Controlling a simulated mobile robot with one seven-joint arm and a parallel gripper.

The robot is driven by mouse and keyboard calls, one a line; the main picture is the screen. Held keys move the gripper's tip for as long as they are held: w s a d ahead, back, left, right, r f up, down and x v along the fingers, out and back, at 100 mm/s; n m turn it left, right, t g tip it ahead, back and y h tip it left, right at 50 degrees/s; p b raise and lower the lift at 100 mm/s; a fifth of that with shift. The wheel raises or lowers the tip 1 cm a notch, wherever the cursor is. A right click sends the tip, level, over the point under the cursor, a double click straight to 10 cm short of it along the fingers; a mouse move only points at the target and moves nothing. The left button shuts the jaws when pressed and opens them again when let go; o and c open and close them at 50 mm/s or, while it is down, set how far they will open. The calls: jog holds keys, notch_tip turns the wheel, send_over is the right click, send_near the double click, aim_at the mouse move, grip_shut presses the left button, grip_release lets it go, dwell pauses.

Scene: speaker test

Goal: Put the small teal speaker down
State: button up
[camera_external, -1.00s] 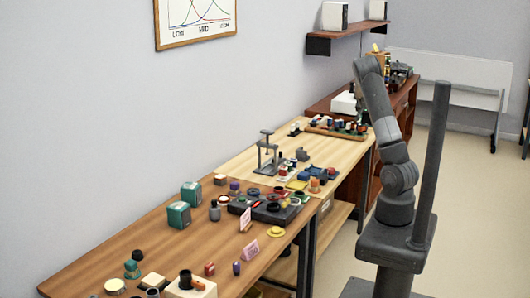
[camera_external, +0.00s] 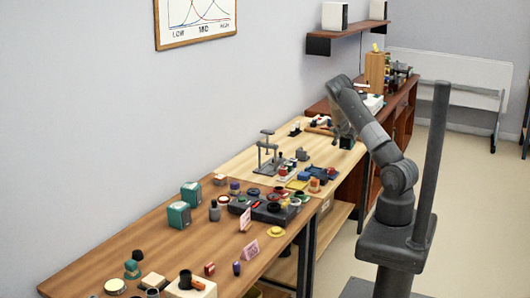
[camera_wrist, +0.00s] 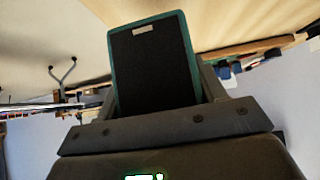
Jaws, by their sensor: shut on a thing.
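The small teal speaker (camera_wrist: 152,62) fills the middle of the wrist view, with a dark front, teal edges and a small pale plate. My gripper (camera_wrist: 158,98) is shut on it, with a finger at either side. In the external view the speaker (camera_external: 346,143) shows as a small dark block under my gripper (camera_external: 343,131), over or at the right edge of the pale wooden table (camera_external: 235,163). I cannot tell whether it touches the tabletop. Two larger teal speakers (camera_external: 179,215) (camera_external: 191,194) stand on the nearer brown table (camera_external: 150,245).
A grey press stand (camera_external: 268,152) and several small parts are on the pale table. A wooden tray (camera_external: 318,128) lies behind the speaker, partly hidden by my arm. A dark tray (camera_external: 272,213) with round parts and two pink signs (camera_external: 245,219) (camera_external: 249,252) are nearer.

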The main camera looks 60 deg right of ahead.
aim_at(345, 147)
jog(key=shift+w+f, duration=0.3)
jog(key=shift+w, duration=0.2)
jog(key=shift+f, duration=1.95)
jog(key=shift+f, duration=0.1)
jog(key=o, duration=1.4)
